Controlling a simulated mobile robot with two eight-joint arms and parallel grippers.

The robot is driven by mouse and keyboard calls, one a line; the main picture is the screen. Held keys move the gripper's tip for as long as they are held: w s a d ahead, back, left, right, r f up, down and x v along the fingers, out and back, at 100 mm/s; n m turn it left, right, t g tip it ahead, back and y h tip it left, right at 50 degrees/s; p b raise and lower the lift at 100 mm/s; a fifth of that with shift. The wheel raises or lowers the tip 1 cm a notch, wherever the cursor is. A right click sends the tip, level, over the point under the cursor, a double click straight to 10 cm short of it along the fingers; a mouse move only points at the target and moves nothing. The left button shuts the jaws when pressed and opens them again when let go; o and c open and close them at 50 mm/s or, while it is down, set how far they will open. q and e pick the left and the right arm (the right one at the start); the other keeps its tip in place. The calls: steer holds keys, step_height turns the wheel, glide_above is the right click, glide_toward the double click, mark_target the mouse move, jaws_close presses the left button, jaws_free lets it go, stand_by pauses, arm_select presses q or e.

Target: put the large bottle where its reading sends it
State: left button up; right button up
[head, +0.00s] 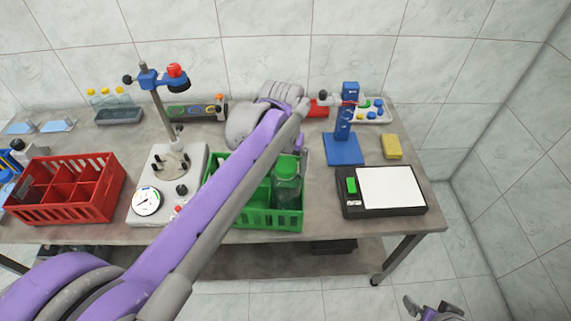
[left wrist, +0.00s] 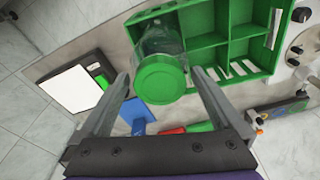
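The large bottle (head: 287,188) is clear with a green cap and stands in the right part of a green crate (head: 270,222). In the left wrist view the bottle (left wrist: 160,42) shows with its green cap (left wrist: 160,79) towards the camera, in a compartment of the crate (left wrist: 205,55). My left gripper (left wrist: 158,74) is open, its fingers apart on either side of the cap; contact cannot be seen. In the head view it is largely hidden behind my left arm. My right gripper (head: 434,309) is low at the bottom right, away from the table; its opening is unclear.
A black scale (head: 385,212) with a white plate and green display stands right of the crate. A dial device (head: 147,201) and a red crate (head: 75,210) stand to the left. A blue stand (head: 343,148), yellow sponge (head: 391,146) and tray (head: 372,117) are behind.

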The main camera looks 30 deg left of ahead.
arm_select(q)
step_height(320, 180, up, 12)
steer(key=s, duration=0.1)
steer(key=s+d+f+m+t, duration=0.1)
steer(key=s+d+f+t, duration=0.1)
steer(key=s+f, duration=0.4)
steer(key=s+d+f+m+t, duration=0.1)
steer(key=s+d+f, duration=0.3)
steer(key=f, duration=0.8)
steer(key=shift+s+d+f+m+t+p, duration=0.45)
steer(key=shift+s+t, duration=0.25)
steer(key=shift+s, duration=0.45)
